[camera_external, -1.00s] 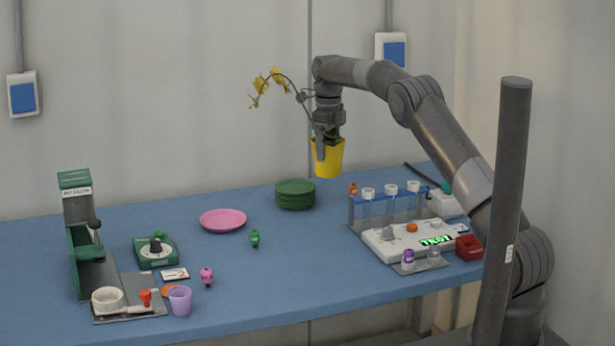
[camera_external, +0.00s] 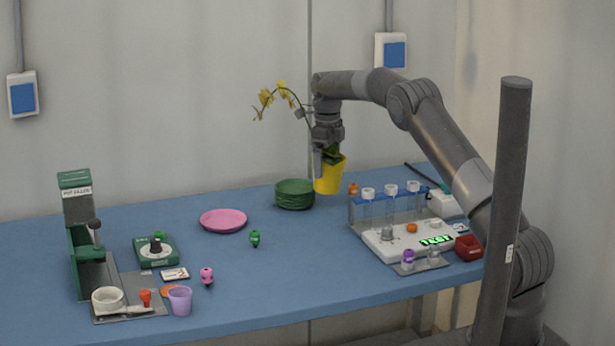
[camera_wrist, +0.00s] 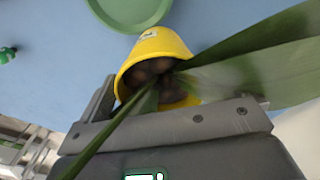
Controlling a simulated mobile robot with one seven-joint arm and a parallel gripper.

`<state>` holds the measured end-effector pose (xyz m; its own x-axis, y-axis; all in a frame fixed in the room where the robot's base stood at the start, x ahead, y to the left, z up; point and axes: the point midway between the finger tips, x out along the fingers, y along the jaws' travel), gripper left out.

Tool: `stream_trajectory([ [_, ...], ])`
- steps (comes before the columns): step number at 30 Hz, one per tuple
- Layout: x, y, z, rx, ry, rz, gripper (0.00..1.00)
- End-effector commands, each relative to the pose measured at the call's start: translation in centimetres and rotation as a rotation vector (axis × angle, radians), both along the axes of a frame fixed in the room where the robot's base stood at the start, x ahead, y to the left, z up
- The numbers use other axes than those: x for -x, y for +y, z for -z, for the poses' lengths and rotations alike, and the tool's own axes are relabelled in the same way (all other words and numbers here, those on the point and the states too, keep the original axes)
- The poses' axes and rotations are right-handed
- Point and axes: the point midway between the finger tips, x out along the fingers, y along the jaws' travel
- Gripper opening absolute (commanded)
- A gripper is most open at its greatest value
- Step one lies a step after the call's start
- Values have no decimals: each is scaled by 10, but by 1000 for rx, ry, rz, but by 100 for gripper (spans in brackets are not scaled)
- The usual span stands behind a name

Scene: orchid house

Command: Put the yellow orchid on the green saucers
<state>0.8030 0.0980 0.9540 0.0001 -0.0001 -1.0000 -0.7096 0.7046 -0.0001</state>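The yellow orchid stands in a yellow pot (camera_external: 329,175), with a thin stem arching up and left to yellow blooms (camera_external: 279,95). My gripper (camera_external: 322,163) is shut on the pot's rim and holds it above the table, just right of the saucers and slightly tilted. The green saucers (camera_external: 295,196) are a stack at the back middle of the table. In the wrist view the yellow pot (camera_wrist: 160,45) shows with dark potting balls and long leaves, and a green saucer (camera_wrist: 131,10) lies beyond it. The leaves partly hide my fingers there.
A pink plate (camera_external: 223,221) lies left of the stack, with a small green bottle (camera_external: 255,238) in front. A blue rack (camera_external: 372,210) with tubes stands right of the stack. The table's front middle is clear.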

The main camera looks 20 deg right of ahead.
Motion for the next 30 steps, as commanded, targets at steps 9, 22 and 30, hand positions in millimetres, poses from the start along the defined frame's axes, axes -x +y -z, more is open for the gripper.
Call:
stream_trajectory([
  [9, 0, 0, -2, -1, -1, 0, 100],
  [22, -1, 0, -82, 0, -6, 0, 100],
  [30, -1, 0, -116, 0, -1, -1, 100],
])
